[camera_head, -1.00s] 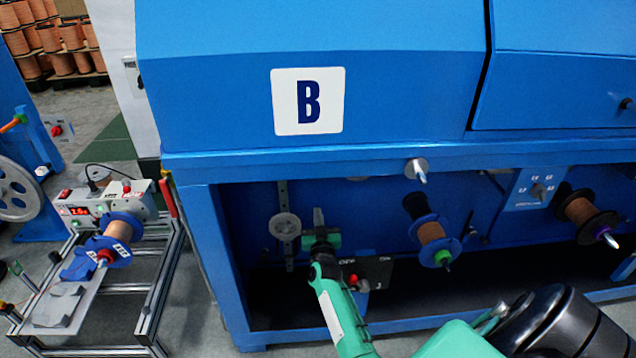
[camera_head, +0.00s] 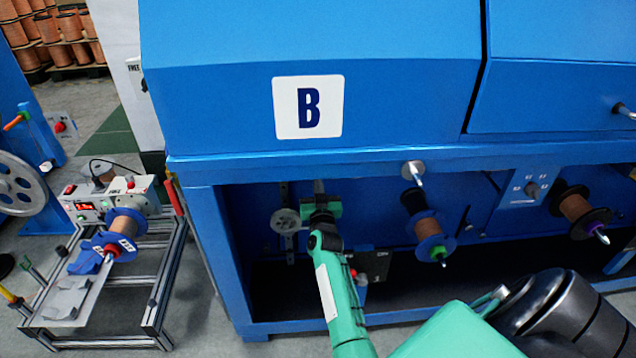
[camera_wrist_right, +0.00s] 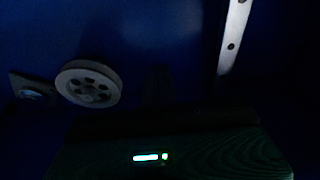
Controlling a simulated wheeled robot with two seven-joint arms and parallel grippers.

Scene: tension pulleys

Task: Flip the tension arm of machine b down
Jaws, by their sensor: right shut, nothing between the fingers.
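Machine B (camera_head: 309,106) is the big blue cabinet with the letter B on a white plate. In its dark lower opening, a grey pulley wheel (camera_head: 286,221) sits by a vertical metal strip with holes at the left. The wheel (camera_wrist_right: 88,83) and the strip (camera_wrist_right: 235,35) also show in the right wrist view. I cannot tell which part is the tension arm. My left gripper is out of view.
A blue spool with copper wire (camera_head: 429,237) and a black spool (camera_head: 583,211) hang to the right in the opening. The cabinet's lower edge (camera_head: 420,167) overhangs my right gripper. A metal-framed bench (camera_head: 155,300) stands left, with floor between it and the cabinet.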

